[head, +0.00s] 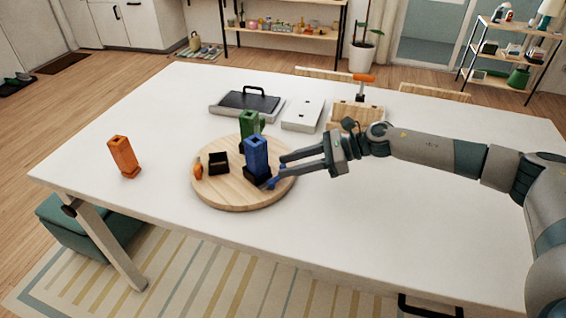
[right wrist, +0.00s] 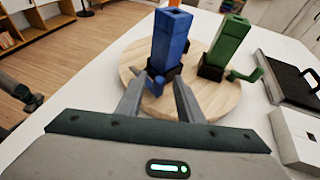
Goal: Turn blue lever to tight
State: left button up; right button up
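A blue block (head: 256,155) stands upright in a black holder on a round wooden board (head: 225,200). Its blue lever (head: 273,183) is low on the side facing my right gripper (head: 281,169). In the right wrist view the blue lever (right wrist: 155,82) shows just ahead of the open fingertips (right wrist: 158,92), roughly between them. The fingers look apart; I cannot tell whether either touches the lever. No tight mark is readable.
A green block (head: 249,122) with a green lever (right wrist: 245,76) stands behind the blue one. An empty black holder (head: 219,163) and small orange lever (head: 198,168) are on the board. An orange block (head: 123,157) stands left. A case (head: 235,112) and white box (head: 303,113) lie behind.

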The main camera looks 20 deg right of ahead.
jog(key=shift+x, duration=1.15)
jog(key=shift+c, duration=0.4)
grip_shut()
jog(key=shift+p, duration=0.3)
